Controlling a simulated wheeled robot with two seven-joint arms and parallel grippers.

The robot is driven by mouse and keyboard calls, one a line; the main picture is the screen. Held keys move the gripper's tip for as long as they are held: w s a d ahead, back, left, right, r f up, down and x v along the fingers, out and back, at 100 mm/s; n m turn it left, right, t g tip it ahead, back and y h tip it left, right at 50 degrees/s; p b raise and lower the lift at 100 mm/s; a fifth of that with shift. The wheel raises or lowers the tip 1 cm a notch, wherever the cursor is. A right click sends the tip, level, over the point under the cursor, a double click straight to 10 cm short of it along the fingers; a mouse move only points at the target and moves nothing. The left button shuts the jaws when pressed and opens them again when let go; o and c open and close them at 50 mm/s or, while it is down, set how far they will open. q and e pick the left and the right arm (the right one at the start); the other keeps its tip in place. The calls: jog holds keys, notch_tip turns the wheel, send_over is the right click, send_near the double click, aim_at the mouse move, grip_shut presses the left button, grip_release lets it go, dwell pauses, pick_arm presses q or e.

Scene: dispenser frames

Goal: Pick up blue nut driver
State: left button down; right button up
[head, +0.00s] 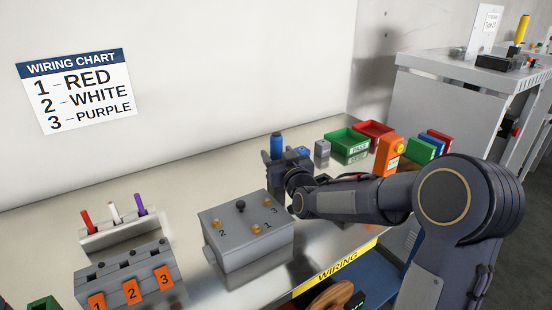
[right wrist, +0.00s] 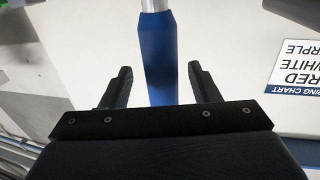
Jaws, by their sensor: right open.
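The blue nut driver (head: 277,145) stands upright at the back of the bench, partly hidden by my right gripper (head: 275,160). In the right wrist view the blue handle (right wrist: 157,52) runs between the two black fingers of my right gripper (right wrist: 160,80). The fingers are spread, with a visible gap on each side of the handle. They are apart from it in that view. My left gripper is in neither view.
A grey box with numbered knobs (head: 245,240) stands in front. A holder with red, white and purple sticks (head: 117,233) is at left. A grey block (head: 322,150), a green bin (head: 348,150) and an orange box (head: 388,158) stand to the right.

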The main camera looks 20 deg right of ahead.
jog(key=w, duration=0.3)
jog(key=shift+w, duration=0.15)
jog(key=shift+c, duration=0.4)
grip_shut()
